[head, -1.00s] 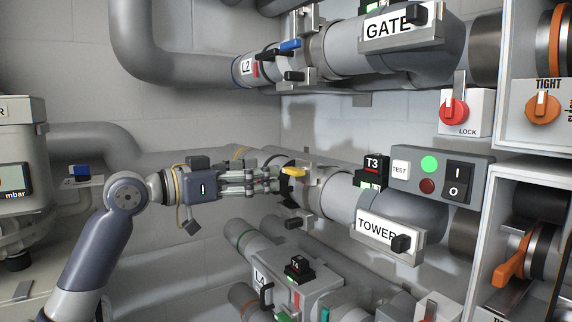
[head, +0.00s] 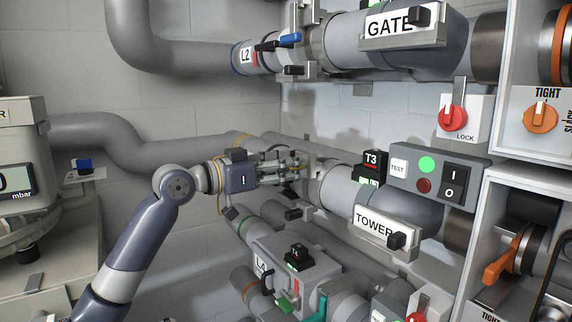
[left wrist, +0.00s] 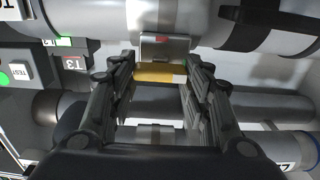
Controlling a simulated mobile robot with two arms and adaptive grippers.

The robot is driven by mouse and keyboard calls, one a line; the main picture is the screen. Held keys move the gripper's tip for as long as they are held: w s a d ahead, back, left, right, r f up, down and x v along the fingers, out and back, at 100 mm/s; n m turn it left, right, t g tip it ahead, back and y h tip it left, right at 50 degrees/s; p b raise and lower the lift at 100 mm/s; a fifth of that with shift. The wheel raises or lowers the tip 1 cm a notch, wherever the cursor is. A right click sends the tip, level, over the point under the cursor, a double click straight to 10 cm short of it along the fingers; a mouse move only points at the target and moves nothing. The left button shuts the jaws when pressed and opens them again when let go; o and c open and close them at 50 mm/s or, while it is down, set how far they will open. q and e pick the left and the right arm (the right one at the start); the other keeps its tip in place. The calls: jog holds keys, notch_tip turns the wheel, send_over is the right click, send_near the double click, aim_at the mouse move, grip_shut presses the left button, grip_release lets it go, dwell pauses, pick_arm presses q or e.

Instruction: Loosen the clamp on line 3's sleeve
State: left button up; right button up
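Line 3 is the grey pipe (head: 340,186) with the black T3 tag (head: 370,163), right of centre in the head view. Its sleeve clamp is mostly hidden there behind my left gripper (head: 300,168). In the left wrist view, the clamp's yellow lever (left wrist: 160,73) lies crosswise between the fingertips of my left gripper (left wrist: 160,78). The fingers are apart, on either side of the lever; I cannot tell whether they touch it. A grey clamp plate (left wrist: 165,45) with a red mark sits just beyond the lever, against the pipe. My right gripper is not in view.
Line 2's pipe with its blue lever (head: 290,38) runs above. Line 4's box (head: 285,262) stands below. A control panel (head: 440,175) and the TOWER plate (head: 384,233) are close on the right.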

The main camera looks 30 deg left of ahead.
pick_arm(q)
jog(key=shift+c, duration=1.2)
jog(key=shift+n, duration=0.3)
jog(key=n+p, duration=0.4)
jog(key=n, duration=0.1)
jog(key=n+p, duration=0.3)
jog(key=n, duration=0.3)
jog(key=n+p, duration=0.4)
jog(key=n, duration=0.2)
jog(key=shift+a+f+p, duration=0.15)
jog(key=shift+a+p, duration=0.1)
jog(key=shift+p, duration=0.05)
jog(key=shift+n, duration=0.3)
